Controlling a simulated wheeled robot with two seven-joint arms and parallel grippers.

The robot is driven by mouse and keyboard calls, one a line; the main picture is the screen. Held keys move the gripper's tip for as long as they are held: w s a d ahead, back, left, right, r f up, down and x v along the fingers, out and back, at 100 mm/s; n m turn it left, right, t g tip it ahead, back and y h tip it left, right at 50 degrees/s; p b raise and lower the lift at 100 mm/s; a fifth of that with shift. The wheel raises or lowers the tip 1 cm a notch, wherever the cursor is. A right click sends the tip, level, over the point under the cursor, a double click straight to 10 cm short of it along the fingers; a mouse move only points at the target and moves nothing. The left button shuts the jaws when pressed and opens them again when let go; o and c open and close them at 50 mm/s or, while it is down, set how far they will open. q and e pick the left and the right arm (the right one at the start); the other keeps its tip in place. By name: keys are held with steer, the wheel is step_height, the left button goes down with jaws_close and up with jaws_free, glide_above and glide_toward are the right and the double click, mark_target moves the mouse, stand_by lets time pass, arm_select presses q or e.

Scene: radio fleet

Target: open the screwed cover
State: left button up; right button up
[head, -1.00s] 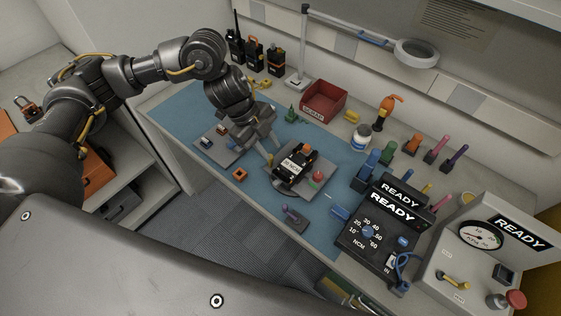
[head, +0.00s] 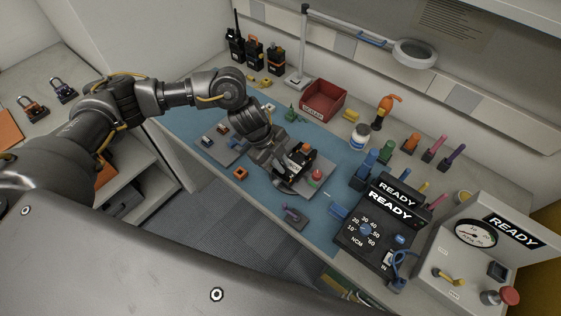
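A black radio with an orange top (head: 307,150) lies on a dark round-edged work plate (head: 318,188) on the blue mat. The screwed cover cannot be made out at this size. My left gripper (head: 283,178) is low at the left side of the radio and hides part of it and of the plate. Whether it touches the radio, and whether its fingers are apart, I cannot tell. A red round button-like part (head: 315,175) sits on the plate right of the radio. My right gripper is not in view.
A small grey tray (head: 219,143) and an orange block (head: 240,173) lie left on the blue mat (head: 190,122). A red bin (head: 324,99) stands behind. A black READY controller (head: 372,235) and several coloured tools stand right. A purple-handled tool (head: 291,216) lies in front.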

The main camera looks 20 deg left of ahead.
arm_select(q)
jaws_close()
steer(key=shift+w+r, duration=0.1)
steer(key=shift+r, duration=0.05)
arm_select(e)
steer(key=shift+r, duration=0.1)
